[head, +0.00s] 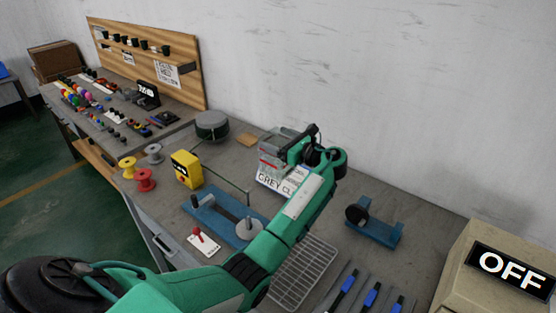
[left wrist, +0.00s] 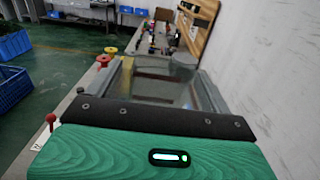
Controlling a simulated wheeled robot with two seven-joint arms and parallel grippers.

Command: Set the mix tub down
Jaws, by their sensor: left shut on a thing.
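The mix tub (head: 271,152) is a clear grey box with a reddish band, near the wall at the back of the bench. My left gripper (head: 297,149) is at the tub's right side and is shut on it, with the arm reaching across the bench. In the left wrist view the tub (left wrist: 158,82) fills the space ahead of the gripper and looks see-through. The arm hides part of the tub. I cannot tell whether its base touches the bench. My right gripper is not in view.
A white label reading "GREY CL" (head: 270,182) is below the tub. A round grey tin (head: 212,126) and yellow box (head: 186,169) are to the left. A blue stand (head: 375,228), wire rack (head: 300,272) and blue-handled tools (head: 345,292) are to the right and front.

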